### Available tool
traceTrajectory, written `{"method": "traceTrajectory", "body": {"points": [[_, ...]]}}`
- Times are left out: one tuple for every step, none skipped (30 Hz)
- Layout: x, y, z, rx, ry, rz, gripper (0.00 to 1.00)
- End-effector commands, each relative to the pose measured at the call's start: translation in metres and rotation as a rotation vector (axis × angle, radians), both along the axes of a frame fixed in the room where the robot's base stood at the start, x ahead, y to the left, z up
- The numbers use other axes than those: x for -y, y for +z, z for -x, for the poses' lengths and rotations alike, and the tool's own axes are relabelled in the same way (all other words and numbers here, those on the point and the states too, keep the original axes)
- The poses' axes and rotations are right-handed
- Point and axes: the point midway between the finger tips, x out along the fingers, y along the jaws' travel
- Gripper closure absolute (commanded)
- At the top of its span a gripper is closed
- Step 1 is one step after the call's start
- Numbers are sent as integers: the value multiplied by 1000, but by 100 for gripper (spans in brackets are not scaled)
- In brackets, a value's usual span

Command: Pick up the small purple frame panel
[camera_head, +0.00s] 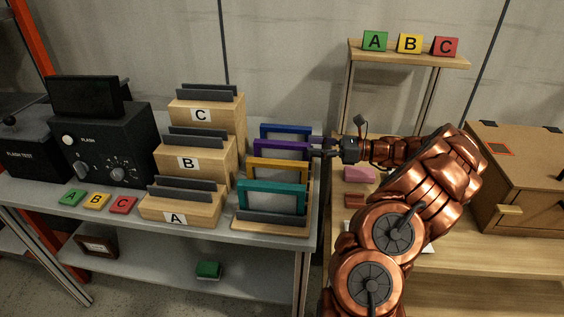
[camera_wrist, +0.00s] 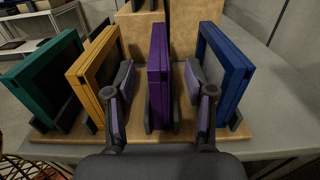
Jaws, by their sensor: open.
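The purple frame panel (camera_head: 282,147) stands upright in a wooden slotted rack (camera_head: 240,229), between an orange-yellow frame (camera_head: 277,169) and a blue frame (camera_head: 286,131). In the wrist view the purple panel (camera_wrist: 159,75) is seen edge-on, in the middle. My gripper (camera_wrist: 161,110) is open, with one finger on each side of the purple panel. The left finger is between the yellow frame (camera_wrist: 97,80) and the purple panel, the right finger between the purple panel and the blue frame (camera_wrist: 225,75). I see gaps beside the panel. In the head view my gripper (camera_head: 318,150) is at the panel's right edge.
A teal frame (camera_head: 272,197) stands at the rack's front. Stepped wooden blocks marked A, B and C (camera_head: 200,115) stand to the left, beside a black flash unit (camera_head: 100,148). A wooden shelf (camera_head: 408,55) with letter tiles and a brown box (camera_head: 520,175) are to the right.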

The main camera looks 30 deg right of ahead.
Motion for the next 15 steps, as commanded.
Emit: {"method": "traceTrajectory", "body": {"points": [[-3,0,-2,1,2,-1,46],[-5,0,-4,1,3,-1,46],[-9,0,-6,1,4,-2,46],[-11,1,-8,1,5,-2,46],[-14,1,-10,1,5,-2,46],[-17,0,-12,1,5,-3,46],[-18,0,-13,1,5,-3,46],[-19,0,-15,1,4,-2,46],[-21,0,-16,1,3,-2,46],[-21,0,-17,1,2,-2,46],[-22,0,-18,0,2,-1,46],[-24,-1,-20,0,1,-1,46],[-27,-1,-22,-1,1,-1,46],[-29,-1,-24,-1,1,0,46],[-33,-2,-27,-1,1,2,46]]}}
